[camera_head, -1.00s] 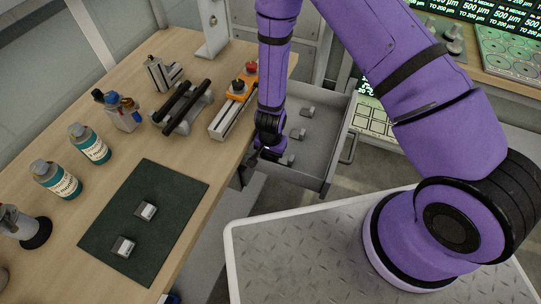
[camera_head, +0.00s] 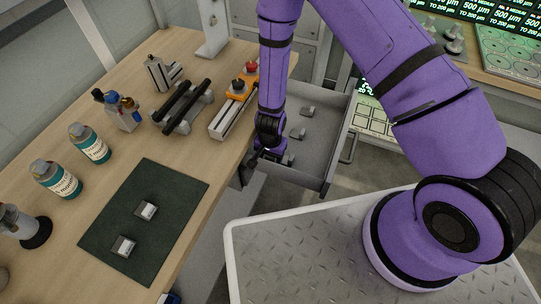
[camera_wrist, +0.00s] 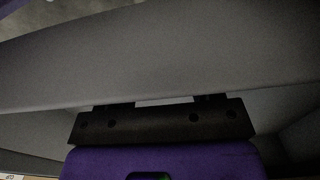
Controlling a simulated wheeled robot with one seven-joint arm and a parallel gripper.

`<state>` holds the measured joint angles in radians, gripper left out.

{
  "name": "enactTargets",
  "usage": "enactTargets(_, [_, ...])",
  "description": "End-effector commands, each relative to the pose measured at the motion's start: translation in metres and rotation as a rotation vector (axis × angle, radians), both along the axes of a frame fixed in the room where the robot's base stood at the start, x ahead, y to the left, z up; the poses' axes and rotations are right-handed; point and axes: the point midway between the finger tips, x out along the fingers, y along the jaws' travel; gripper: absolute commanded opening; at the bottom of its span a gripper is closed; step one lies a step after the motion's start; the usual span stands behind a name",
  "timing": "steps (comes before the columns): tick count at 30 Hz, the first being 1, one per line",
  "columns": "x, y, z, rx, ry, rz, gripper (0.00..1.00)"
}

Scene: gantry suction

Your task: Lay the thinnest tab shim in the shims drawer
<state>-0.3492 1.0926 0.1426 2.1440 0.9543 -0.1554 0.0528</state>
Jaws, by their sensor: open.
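The open grey drawer (camera_head: 331,150) is pulled out beside the bench, and several small grey tab pieces lie in it, such as a far one (camera_head: 307,111) and a middle one (camera_head: 298,134). A near piece (camera_head: 288,159) lies close to my gripper (camera_head: 267,154), which is low at the drawer's bench side. In the wrist view, my gripper (camera_wrist: 163,101) is open against a grey drawer surface, with no shim visible between its fingers. Two similar tab pieces, an upper one (camera_head: 147,210) and a lower one (camera_head: 123,247), lie apart on the dark green mat (camera_head: 172,182). Their thicknesses cannot be told.
My arm blocks part of the drawer's bench side. The drawer's middle floor has free room.

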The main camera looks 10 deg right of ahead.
Motion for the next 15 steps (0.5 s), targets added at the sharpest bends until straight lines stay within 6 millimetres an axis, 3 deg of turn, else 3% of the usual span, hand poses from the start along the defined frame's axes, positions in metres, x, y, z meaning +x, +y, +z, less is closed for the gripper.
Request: enactTargets(15, [0.0,0.001,0.077,-0.001,-0.004,0.005,0.59])
